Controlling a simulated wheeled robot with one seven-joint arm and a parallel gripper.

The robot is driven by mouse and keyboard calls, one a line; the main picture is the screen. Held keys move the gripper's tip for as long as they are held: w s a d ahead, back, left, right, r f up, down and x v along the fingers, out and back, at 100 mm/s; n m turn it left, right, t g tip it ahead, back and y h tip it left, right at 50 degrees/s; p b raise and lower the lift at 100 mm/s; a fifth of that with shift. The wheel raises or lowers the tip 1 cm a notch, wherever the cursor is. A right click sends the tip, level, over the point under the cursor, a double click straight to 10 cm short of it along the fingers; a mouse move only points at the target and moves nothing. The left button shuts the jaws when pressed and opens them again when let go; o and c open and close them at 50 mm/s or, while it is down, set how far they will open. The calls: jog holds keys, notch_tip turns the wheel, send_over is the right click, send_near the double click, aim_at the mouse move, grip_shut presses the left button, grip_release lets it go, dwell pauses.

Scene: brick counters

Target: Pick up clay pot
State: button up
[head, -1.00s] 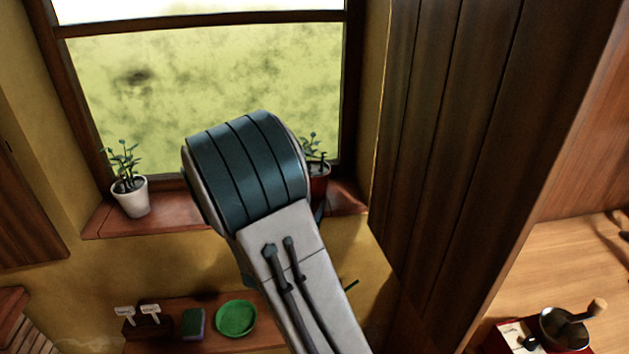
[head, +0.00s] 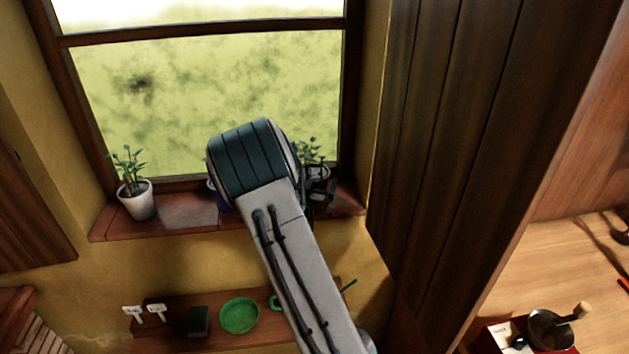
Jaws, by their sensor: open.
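A potted plant stands at the right end of the windowsill, in front of the window. Its green leaves (head: 311,150) rise beside my arm, while its pot is mostly hidden behind my arm and gripper. My gripper (head: 320,188) is a dark shape at this plant's pot and is open. Its fingers are partly hidden, and I cannot tell whether they touch the pot.
A white pot with a plant (head: 137,200) stands on the left of the windowsill (head: 185,216). A blue pot (head: 216,193) peeks out left of my arm. Below are a green bowl (head: 239,316) and a dark sponge (head: 198,322). A tall wooden cabinet (head: 450,130) stands close on the right.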

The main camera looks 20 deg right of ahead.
jog(key=c, duration=1.2)
jog(key=shift+c, duration=1)
jog(key=shift+r, duration=0.15)
